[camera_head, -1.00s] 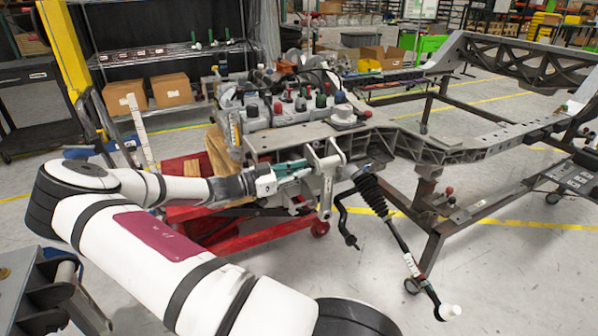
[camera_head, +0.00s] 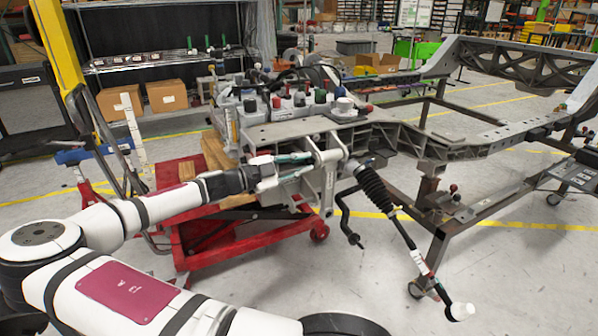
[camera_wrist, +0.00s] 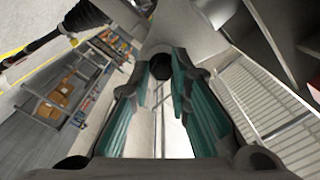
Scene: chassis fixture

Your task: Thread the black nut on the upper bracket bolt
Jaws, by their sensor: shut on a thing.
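My gripper (camera_head: 312,158) reaches the bracket at the front of the chassis from the left. In the wrist view, the two green-padded fingers (camera_wrist: 166,72) are shut on a dark nut (camera_wrist: 160,66) between their tips. The nut lies right by the pale grey bracket (camera_wrist: 185,30), and I cannot tell whether it touches the bolt. In the head view, the bracket (camera_head: 329,182) hangs below the chassis plate, with its upper end beside my fingertips. The upper bolt is hidden, and the nut is too small to make out there.
A black ribbed boot with a rod (camera_head: 375,190) extends down right from the bracket. The metal chassis frame (camera_head: 400,140) runs right. A red lift cart (camera_head: 215,245) stands beneath the chassis. Boxes (camera_head: 167,96) sit on a shelf behind. Open floor lies at front right.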

